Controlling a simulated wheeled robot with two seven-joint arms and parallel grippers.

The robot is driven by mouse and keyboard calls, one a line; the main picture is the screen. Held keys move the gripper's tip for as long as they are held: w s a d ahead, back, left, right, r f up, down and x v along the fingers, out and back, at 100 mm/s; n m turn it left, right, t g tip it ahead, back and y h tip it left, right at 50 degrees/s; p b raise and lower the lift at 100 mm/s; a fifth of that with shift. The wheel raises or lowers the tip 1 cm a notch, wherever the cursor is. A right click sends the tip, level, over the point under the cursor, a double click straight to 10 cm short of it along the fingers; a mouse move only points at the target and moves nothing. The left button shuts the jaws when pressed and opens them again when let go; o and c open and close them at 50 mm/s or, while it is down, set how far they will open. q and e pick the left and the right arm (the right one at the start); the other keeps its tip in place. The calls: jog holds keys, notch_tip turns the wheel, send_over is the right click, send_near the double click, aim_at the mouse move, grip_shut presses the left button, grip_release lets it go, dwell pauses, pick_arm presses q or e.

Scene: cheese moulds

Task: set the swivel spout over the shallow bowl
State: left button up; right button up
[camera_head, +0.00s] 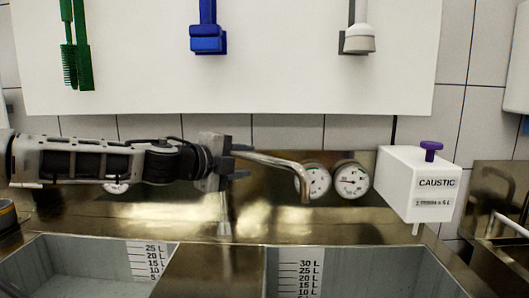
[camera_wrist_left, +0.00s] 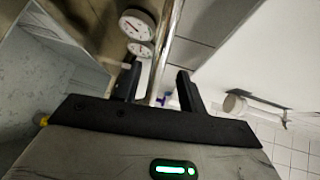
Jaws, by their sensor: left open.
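The swivel spout (camera_head: 275,162) is a shiny bent metal tube. It runs right from my left gripper, and its tip turns down in front of the gauges, toward the right basin's side. My left gripper (camera_head: 240,161) is open with the tube between its fingers. In the left wrist view the tube (camera_wrist_left: 158,55) passes between the two dark fingers (camera_wrist_left: 158,88); I cannot tell whether they touch it. The left basin (camera_head: 60,255) has a scale up to 25 L, and the right basin (camera_head: 350,262) one up to 30 L. Their floors are mostly hidden. My right gripper is out of view.
Two round gauges (camera_head: 352,181) sit behind the spout. A white caustic box (camera_head: 400,185) with a purple knob is at the right. A metal divider (camera_head: 213,270) separates the basins. Brushes (camera_head: 208,38) hang on the white board above.

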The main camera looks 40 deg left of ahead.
aim_at(261, 159)
pick_arm(q)
jog(key=w+p, duration=0.1)
jog(key=w, duration=0.2)
jog(key=w+p, duration=0.1)
jog(key=shift+w+f+p, duration=0.25)
jog(key=shift+f+p, duration=0.05)
jog(key=shift+f, duration=0.05)
jog(key=shift+w+f+b, duration=0.2)
jog(key=shift+f+b, duration=0.05)
jog(key=shift+b, duration=0.05)
jog(key=shift+w+f, duration=0.1)
jog(key=shift+w, duration=0.9)
jog(key=shift+w, duration=0.1)
grip_shut()
